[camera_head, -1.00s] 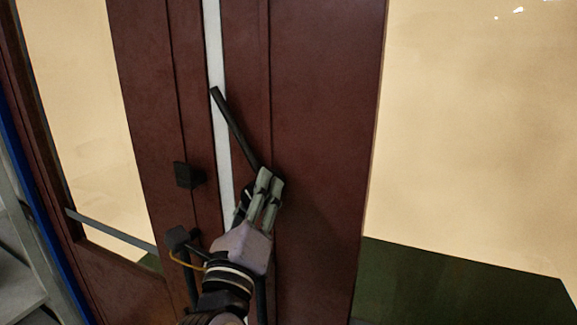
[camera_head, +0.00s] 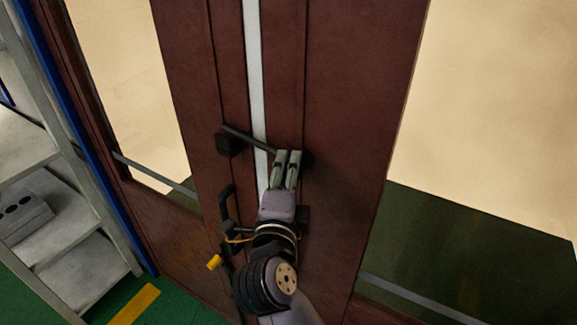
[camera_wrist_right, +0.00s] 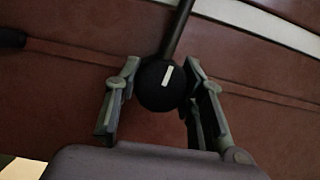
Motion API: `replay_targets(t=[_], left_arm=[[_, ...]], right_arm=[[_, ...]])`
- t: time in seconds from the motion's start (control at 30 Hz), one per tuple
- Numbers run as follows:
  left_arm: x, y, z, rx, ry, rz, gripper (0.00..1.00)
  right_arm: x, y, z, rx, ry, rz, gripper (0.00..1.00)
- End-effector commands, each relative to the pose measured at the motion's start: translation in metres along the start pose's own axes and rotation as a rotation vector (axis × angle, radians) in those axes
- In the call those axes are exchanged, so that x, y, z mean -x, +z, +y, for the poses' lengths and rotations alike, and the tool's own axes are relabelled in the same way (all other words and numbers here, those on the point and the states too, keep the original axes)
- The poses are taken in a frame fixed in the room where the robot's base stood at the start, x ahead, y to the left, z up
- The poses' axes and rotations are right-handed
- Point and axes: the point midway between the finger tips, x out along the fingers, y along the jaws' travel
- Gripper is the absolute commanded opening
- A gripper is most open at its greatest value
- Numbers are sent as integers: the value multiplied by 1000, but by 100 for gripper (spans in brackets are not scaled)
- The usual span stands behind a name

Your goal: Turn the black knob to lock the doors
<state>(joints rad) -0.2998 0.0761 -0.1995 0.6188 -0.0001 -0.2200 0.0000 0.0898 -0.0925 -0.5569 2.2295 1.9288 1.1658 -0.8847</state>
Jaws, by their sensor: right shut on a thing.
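The black knob (camera_wrist_right: 160,88) is round, with a small white mark, and sits between the fingers of my right gripper in the wrist view. My right gripper (camera_head: 288,158) is shut on it; the fingers hide most of the knob in the head view. A black bar (camera_head: 252,141) runs from the knob across the white strip between the brown doors (camera_head: 345,110). My left gripper is not in view.
Black door handles (camera_head: 226,204) are below the latch, close to my right wrist. Grey steps (camera_head: 75,225) with a blue edge stand at the left. Glass panes (camera_head: 500,95) flank the brown frames.

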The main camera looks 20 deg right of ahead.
Motion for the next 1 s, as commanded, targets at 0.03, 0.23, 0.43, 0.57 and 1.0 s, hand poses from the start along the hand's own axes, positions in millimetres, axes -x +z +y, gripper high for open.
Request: replay_targets(t=[0.03,0.23,0.43,0.57,1.0], left_arm=[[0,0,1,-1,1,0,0],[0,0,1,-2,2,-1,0],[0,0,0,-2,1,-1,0],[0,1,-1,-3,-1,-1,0],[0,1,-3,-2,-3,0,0]], right_arm=[[0,1,-1,21,9,-3,0],[0,1,-1,101,41,-6,0],[0,1,0,139,56,-7,0],[0,1,0,147,59,-7,0],[0,1,0,149,60,-7,44]])
